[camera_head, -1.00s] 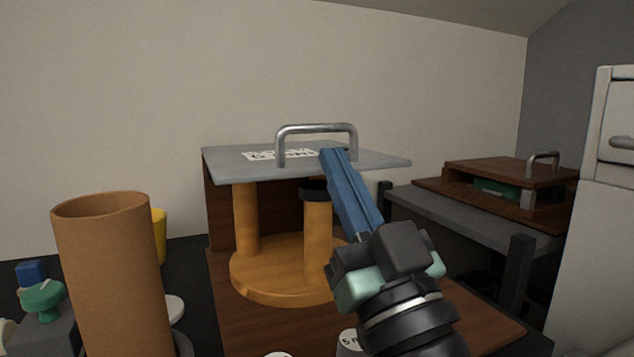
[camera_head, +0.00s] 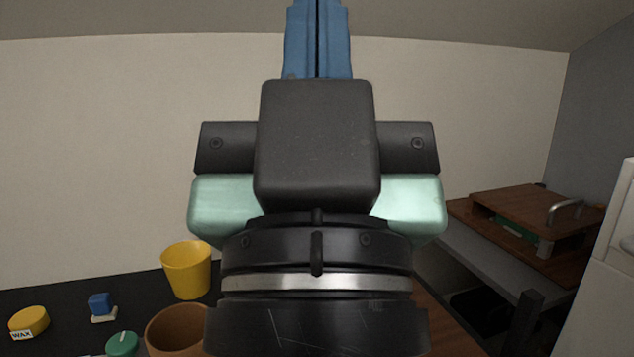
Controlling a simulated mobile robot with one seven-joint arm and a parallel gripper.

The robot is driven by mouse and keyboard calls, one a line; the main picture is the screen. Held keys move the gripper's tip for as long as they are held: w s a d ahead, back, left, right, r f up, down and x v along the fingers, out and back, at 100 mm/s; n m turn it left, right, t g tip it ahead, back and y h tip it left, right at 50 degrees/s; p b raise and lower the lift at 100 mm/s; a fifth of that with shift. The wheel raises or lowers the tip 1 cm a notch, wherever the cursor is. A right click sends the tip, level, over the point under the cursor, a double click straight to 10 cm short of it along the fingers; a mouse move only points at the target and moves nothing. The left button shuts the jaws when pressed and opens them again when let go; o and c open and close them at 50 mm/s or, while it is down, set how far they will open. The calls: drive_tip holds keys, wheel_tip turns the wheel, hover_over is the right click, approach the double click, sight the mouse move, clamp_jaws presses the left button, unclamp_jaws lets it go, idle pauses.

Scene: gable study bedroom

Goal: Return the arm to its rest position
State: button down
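My gripper (camera_head: 317,40) fills the middle of the head view, close to the camera and pointing up. Its two blue fingers lie side by side with only a thin dark line between them, so it is shut. Nothing shows between the visible part of the fingers. Their tips run to the top edge of the picture. My wrist and gripper body hide the middle of the scene behind them, where the grey-topped stand with the metal handle showed earlier.
At right, a wooden box with a handle (camera_head: 520,212) stands on a grey bench (camera_head: 490,258) beside a white cabinet (camera_head: 612,255).

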wheel_tip(320, 180, up, 27)
drive_tip(key=p, duration=2.4)
drive_tip(key=shift+f, duration=0.15)
